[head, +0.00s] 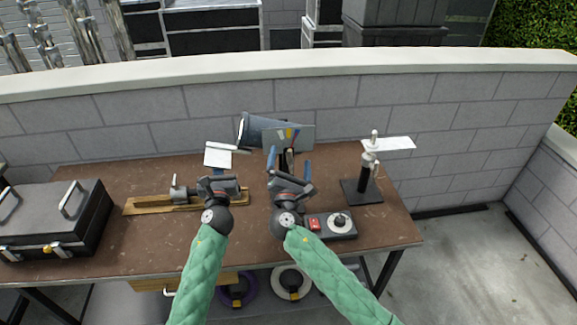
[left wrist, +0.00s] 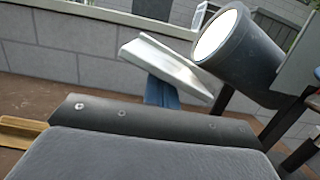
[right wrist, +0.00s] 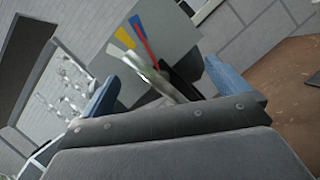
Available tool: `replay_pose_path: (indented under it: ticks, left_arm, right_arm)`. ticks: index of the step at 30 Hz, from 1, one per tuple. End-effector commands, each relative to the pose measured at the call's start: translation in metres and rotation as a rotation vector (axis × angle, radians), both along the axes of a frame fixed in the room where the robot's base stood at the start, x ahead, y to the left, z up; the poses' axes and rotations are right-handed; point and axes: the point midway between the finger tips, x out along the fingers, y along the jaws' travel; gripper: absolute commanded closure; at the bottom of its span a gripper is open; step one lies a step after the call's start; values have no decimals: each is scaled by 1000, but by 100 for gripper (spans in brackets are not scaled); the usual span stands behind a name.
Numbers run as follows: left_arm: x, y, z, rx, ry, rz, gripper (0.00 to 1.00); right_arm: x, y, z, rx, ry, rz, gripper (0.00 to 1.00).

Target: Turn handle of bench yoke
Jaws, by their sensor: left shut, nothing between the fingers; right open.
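A dark grey lamp-like cylinder (head: 258,130) stands at the back middle of the bench, beside a grey panel (head: 300,136) with coloured stripes. I take this to be the bench yoke. My right gripper (head: 288,163) is open in front of the panel, its blue fingers on either side of a slim pale handle-like part (right wrist: 150,73). Contact cannot be made out. My left gripper (head: 218,172) is shut and empty, near a white plate (head: 219,156) left of the cylinder. In the left wrist view, the cylinder (left wrist: 242,52) shows its bright round face.
The brown bench top (head: 100,180) carries a black case (head: 85,235) at left and a wooden board with a metal fitting (head: 140,205). A control box (head: 340,232) lies by my right forearm. A black-based stand (head: 358,193) is at right. A block wall (head: 200,110) runs behind.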

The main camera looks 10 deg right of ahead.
Motion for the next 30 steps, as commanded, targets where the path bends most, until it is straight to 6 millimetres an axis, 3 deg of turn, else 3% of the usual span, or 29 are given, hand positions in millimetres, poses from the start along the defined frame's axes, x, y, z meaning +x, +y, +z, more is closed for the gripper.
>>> replay_pose_path:
  ticks: [20, 30]
  left_arm:
    - [0, 0, 1, 0, -1, 0, 100]
    - [0, 0, 1, 0, -1, 0, 100]
  right_arm:
    - [0, -1, 0, -510, -1, 0, 0]
    - [-43, 1, -19, -503, 2, 1, 0]
